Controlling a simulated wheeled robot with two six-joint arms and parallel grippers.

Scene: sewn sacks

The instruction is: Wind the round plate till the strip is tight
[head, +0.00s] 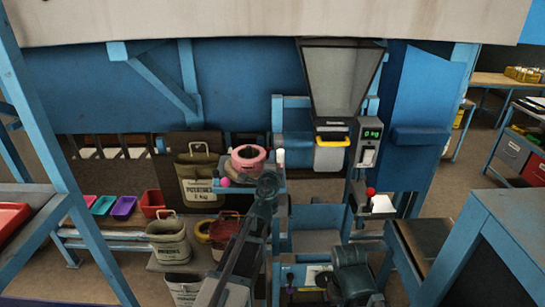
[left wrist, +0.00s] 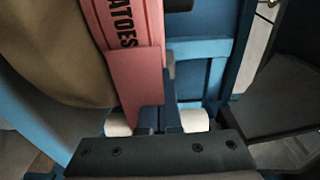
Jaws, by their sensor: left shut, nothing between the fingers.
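A pink ring-shaped roll (head: 248,158) sits on a small stand in the middle of the head view, with a pink knob (head: 225,182) at its lower left. Whether the round plate is part of this roll I cannot tell. In the left wrist view, a pink strip (left wrist: 135,75) printed with "ATOES" hangs down towards my left gripper (left wrist: 157,128), with its lower end near the fingers. My left gripper (head: 268,183) is just below and right of the roll in the head view, shut and empty. My right gripper's fingers do not show.
A potato sack (head: 198,180) hangs left of the roll. More sacks (head: 168,240) stand below it. A hopper (head: 340,80) with a scale display (head: 371,133) stands right. Coloured trays (head: 123,206) lie at the left. A blue frame post (head: 65,150) crosses the left side.

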